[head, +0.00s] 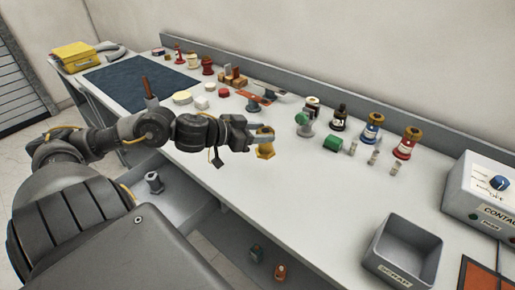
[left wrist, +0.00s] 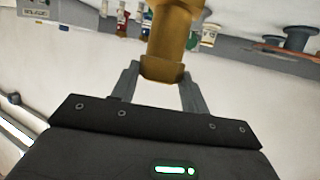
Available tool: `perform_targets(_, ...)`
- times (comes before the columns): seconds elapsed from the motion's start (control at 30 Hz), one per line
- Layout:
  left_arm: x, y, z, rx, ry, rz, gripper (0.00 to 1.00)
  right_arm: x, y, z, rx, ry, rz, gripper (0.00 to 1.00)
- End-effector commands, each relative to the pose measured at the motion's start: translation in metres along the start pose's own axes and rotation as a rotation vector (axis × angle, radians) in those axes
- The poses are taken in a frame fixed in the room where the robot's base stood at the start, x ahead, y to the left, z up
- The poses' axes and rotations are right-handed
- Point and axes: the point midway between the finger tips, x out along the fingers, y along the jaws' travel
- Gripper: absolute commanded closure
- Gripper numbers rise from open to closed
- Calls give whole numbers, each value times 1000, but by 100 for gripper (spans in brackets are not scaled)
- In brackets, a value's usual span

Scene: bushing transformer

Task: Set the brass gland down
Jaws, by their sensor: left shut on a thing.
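The brass gland (head: 265,149) is a yellow-gold fitting with a wider flange at its lower end in the head view. My left gripper (head: 258,139) is shut on it over the front part of the white bench. In the left wrist view the gland (left wrist: 172,40) stands between the two fingers of the left gripper (left wrist: 160,80). I cannot tell for certain whether the gland touches the bench top. My right gripper is not in view.
The white bench (head: 330,190) is bare around the gland. A grey scrap bin (head: 402,250) and a control box (head: 485,190) are at the right. A dark blue mat (head: 140,80) lies at the left.

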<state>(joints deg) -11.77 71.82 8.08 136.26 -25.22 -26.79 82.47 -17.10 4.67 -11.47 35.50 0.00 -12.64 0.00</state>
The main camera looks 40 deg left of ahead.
Motion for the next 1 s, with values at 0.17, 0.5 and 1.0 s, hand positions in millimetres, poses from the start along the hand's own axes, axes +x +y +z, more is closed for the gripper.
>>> perform_targets(0.17, 18, -22, 26, -4, 0, 1, 100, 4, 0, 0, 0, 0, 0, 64)
perform_targets(0.5, 27, -34, 38, 0, 1, 2, 100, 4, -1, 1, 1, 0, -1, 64)
perform_targets(1.0, 40, -38, 72, 2, 1, 3, 100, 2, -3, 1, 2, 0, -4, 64)
